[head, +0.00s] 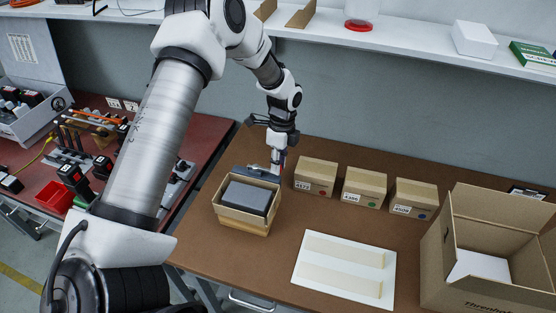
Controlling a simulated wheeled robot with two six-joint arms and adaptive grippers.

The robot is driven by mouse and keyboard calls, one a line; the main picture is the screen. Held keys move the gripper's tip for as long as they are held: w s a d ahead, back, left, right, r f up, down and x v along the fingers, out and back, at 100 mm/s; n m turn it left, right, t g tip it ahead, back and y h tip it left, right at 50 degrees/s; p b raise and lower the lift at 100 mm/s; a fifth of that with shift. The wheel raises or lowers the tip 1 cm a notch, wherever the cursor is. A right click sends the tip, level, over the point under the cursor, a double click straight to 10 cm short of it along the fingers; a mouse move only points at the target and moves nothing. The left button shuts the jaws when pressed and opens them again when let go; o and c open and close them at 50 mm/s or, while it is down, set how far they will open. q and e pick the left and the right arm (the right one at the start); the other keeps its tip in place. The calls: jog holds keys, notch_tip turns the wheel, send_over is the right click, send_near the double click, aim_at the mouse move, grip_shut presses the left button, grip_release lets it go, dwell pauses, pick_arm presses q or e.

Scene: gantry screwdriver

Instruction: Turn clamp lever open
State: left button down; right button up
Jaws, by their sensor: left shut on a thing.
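A small red and blue bit (284,157) shows beside the fingers. A grey flat piece (246,169) lies just left of the gripper, partly behind the open box. The lever's angle is too small to tell. My right gripper is out of view.
The open box (241,222) stands close in front of the gripper. Three closed cartons (316,176) stand to the right. A white board with pale strips (345,269) lies in front, and a large open carton (478,255) is at right. A red-brown bench (205,135) is at left.

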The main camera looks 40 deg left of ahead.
pick_arm(q)
jog(key=shift+s+f, duration=0.2)
jog(key=shift+f, duration=0.05)
jog(key=c, duration=1.2)
grip_release()
jog(key=shift+d, duration=0.1)
jog(key=shift+o, duration=0.9)
jog(key=shift+w, duration=0.15)
jog(key=shift+r, duration=0.15)
notch_tip(320, 180, up, 12)
jog(key=w, duration=0.2)
jog(key=shift+f, duration=0.2)
